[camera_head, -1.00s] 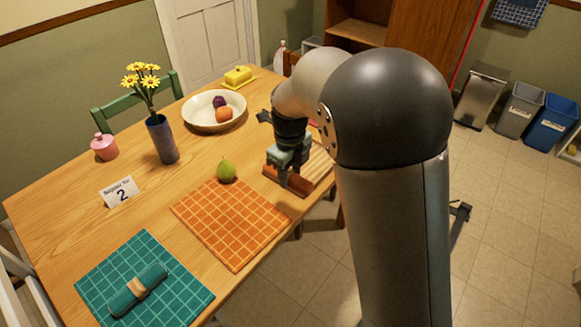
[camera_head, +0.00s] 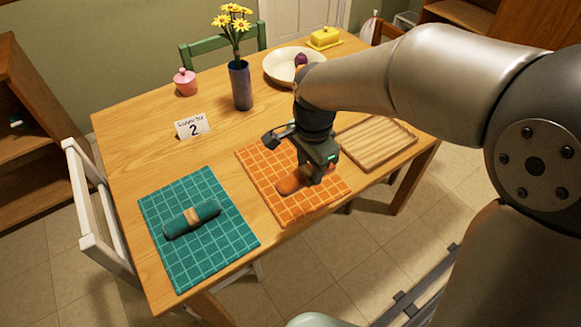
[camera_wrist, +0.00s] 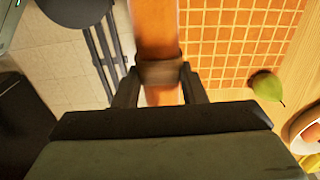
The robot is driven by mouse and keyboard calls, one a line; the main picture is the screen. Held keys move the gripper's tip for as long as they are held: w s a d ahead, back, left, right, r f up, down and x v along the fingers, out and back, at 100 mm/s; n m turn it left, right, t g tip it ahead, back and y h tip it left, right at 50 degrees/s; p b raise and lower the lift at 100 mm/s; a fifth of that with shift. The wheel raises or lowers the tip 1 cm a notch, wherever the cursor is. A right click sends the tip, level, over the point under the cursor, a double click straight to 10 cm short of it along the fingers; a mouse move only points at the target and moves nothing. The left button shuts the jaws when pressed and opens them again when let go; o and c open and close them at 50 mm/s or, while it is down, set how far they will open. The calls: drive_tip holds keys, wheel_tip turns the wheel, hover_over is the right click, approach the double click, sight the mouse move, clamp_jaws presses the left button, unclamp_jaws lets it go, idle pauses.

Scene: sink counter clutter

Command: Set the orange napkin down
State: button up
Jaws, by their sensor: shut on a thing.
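My gripper (camera_head: 318,178) is shut on the rolled orange napkin (camera_head: 290,184), over the right part of the orange checked placemat (camera_head: 260,161). In the wrist view the fingers (camera_wrist: 159,90) close on the brown band around the middle of the napkin (camera_wrist: 155,30). The orange placemat (camera_wrist: 235,35) is to the right of the napkin there, and floor shows to its left. My gripper hides part of the napkin and mat in the head view. I cannot tell whether the napkin touches the mat.
An empty ribbed wooden tray (camera_head: 375,142) lies right of the mat. A teal placemat (camera_head: 235,240) with a rolled teal napkin (camera_head: 191,219) is at left. A pear (camera_wrist: 268,87) sits by the mat's edge. A vase (camera_head: 240,88), number card (camera_head: 193,126) and bowl (camera_head: 278,70) stand farther back.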

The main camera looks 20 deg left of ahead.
drive_tip(key=w+a+f+p, duration=0.1)
drive_tip(key=w+a+f, duration=0.2)
drive_tip(key=w+a, duration=0.25)
drive_tip(key=p, duration=0.1)
hover_over(292, 168)
drive_tip(key=f, duration=0.6)
drive_tip(key=shift+s+d, duration=0.2)
drive_tip(key=shift+s, duration=0.1)
drive_tip(key=shift+w+a+f, duration=0.2)
drive_tip(key=shift+w+f, duration=0.1)
drive_tip(key=shift+f, duration=1.65)
drive_tip(key=shift+f, duration=0.1)
drive_tip(key=shift+f, duration=0.15)
drive_tip(key=o, duration=1)
